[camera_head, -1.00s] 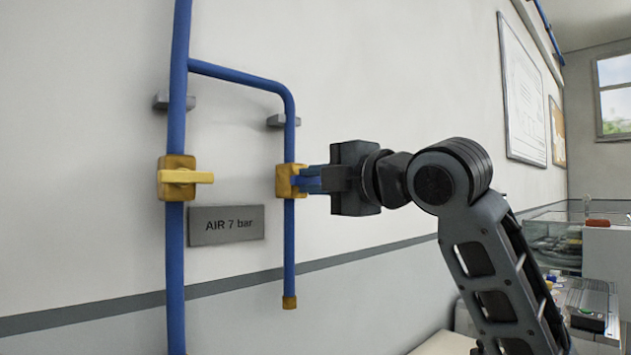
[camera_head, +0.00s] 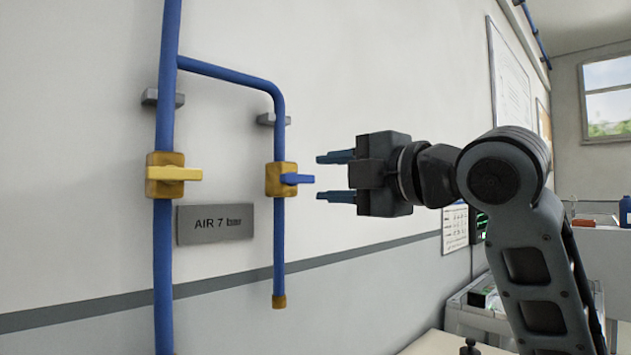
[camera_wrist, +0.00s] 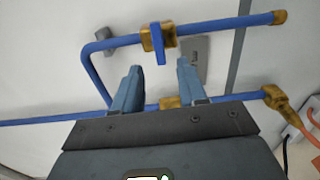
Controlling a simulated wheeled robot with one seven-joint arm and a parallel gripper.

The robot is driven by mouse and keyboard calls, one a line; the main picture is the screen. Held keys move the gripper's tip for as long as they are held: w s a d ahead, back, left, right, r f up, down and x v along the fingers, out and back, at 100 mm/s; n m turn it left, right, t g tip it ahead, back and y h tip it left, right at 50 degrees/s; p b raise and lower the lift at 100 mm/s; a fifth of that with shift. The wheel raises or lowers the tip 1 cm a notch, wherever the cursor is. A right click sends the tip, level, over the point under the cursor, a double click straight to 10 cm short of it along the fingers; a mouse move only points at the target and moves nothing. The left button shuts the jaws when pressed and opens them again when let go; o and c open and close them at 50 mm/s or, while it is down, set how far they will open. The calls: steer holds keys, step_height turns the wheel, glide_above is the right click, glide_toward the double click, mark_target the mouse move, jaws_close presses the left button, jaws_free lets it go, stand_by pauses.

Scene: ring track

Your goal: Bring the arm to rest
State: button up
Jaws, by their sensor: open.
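My gripper (camera_head: 337,177) is open and empty, with one finger above the other in the head view. It is just right of the blue valve handle (camera_head: 297,179) and apart from it. That handle points sideways from a brass valve body (camera_head: 279,180) on the shorter blue pipe. In the wrist view the blue handle (camera_wrist: 158,44) lies beyond my open fingers (camera_wrist: 155,75), roughly between them. My arm reaches in from the lower right.
A thicker blue pipe (camera_head: 163,270) at left carries a brass valve with a yellow handle (camera_head: 176,174). A grey plate reading AIR 7 bar (camera_head: 215,224) is on the wall. A bench and equipment stand at the right. Free space lies between my gripper and the wall.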

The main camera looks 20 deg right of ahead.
steer(key=shift+v, duration=0.8)
step_height(320, 180, down, 16)
steer(key=a+m+t+h+p, duration=0.1)
steer(key=m+t, duration=0.1)
steer(key=m, duration=0.9)
steer(key=s+a+f+m+g+h+p, duration=0.1)
steer(key=s+f+m+h, duration=0.1)
steer(key=s+f+m, duration=0.45)
steer(key=s+a+f+m+h, duration=0.15)
steer(key=s+f, duration=0.25)
steer(key=f, duration=0.5)
steer(key=s+f+m+g+h+p, duration=0.1)
steer(key=s+f, duration=0.3)
steer(key=s, duration=0.3)
steer(key=s+f+m+g+h, duration=0.1)
steer(key=s+f+m, duration=0.1)
steer(key=s+f, duration=0.3)
steer(key=s+d+g, duration=0.1)
steer(key=s, duration=1.7)
steer(key=shift+s+d+r+y+p, duration=0.15)
steer(key=shift+s+d+y+p, duration=0.05)
steer(key=shift+s+y+p, duration=0.2)
